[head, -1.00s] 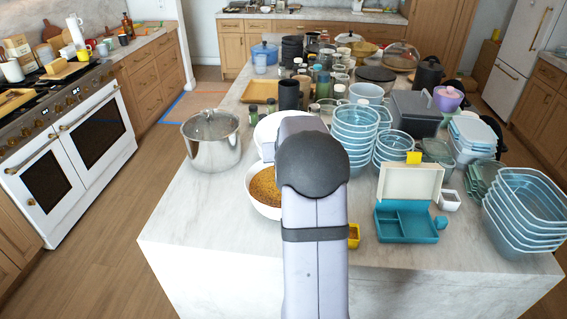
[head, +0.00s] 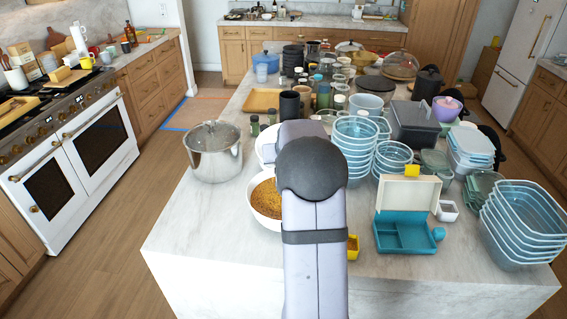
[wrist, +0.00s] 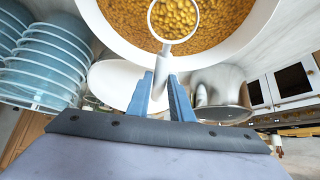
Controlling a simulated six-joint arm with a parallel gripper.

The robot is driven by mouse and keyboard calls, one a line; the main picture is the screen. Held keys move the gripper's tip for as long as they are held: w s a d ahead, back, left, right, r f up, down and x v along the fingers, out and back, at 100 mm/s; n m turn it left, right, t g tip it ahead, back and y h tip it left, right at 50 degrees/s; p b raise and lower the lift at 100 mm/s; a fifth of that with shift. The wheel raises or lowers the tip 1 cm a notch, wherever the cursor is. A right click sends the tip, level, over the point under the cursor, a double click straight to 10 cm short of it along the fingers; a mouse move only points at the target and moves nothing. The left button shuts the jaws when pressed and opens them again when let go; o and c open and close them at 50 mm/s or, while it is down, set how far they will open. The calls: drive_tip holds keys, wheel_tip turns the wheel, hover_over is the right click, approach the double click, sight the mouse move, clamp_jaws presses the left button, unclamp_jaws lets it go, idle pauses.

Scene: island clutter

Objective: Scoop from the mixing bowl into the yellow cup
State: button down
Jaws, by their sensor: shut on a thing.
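The white mixing bowl (head: 262,217) holds yellow-brown pieces and stands on the island, partly hidden by my arm in the head view. It also shows at the top of the wrist view (wrist: 262,22). My gripper (wrist: 160,84) is shut on the pale handle of a scoop (wrist: 162,66). The scoop's round head is over the bowl's contents and is full of the same pieces; I cannot tell whether it touches them. The small yellow cup (head: 353,248) stands right of my arm, partly hidden by it. The gripper is hidden in the head view.
A steel pot (head: 214,155) stands left of the bowl. Stacked blue-rimmed containers (head: 355,150) and a teal lunch box (head: 405,235) stand to the right. Jars and pans crowd the island behind. The front left of the marble top is clear.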

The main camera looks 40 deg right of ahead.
drive_tip(key=shift+r+p, duration=0.1)
drive_tip(key=shift+p, duration=0.6)
drive_tip(key=g+p, duration=0.1)
drive_tip(key=p, duration=0.1)
drive_tip(key=y+p, duration=0.1)
drive_tip(key=p, duration=0.2)
drive_tip(key=shift+w+d+f+g, duration=0.1)
drive_tip(key=shift+w+f+g, duration=0.05)
drive_tip(key=shift+f+g, duration=0.25)
drive_tip(key=g+p, duration=0.1)
drive_tip(key=p, duration=0.2)
drive_tip(key=shift+w+f+y+p, duration=0.1)
drive_tip(key=shift+f+y+p, duration=0.2)
drive_tip(key=shift+f+p, duration=0.1)
drive_tip(key=shift+f, duration=0.2)
drive_tip(key=shift+r+p, duration=0.25)
drive_tip(key=shift+p, duration=0.1)
drive_tip(key=shift+r+p, duration=0.35)
drive_tip(key=shift+r, duration=1.45)
idle(0.3)
